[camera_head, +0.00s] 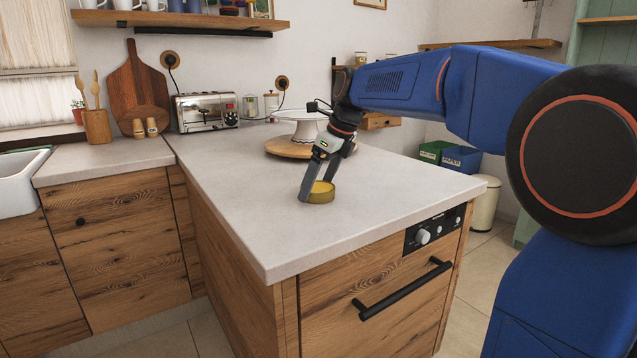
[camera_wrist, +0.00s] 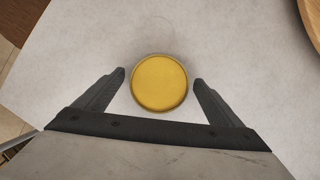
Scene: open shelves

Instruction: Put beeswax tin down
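The beeswax tin (camera_head: 321,195) is a low, round, yellow tin. It sits flat on the pale countertop (camera_head: 235,190), in from the front edge. In the wrist view the tin (camera_wrist: 159,82) shows from above as a yellow disc between the two fingers. My gripper (camera_wrist: 160,77) is open around it, with a narrow gap visible on both sides. In the head view my gripper (camera_head: 316,189) reaches down to counter level, its fingers beside the tin.
A white cake stand (camera_head: 300,122) and a round wooden board (camera_head: 285,148) stand behind my gripper. A toaster (camera_head: 206,112) is at the back left. The counter left of and in front of the tin is clear. A sink (camera_head: 20,180) lies far left.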

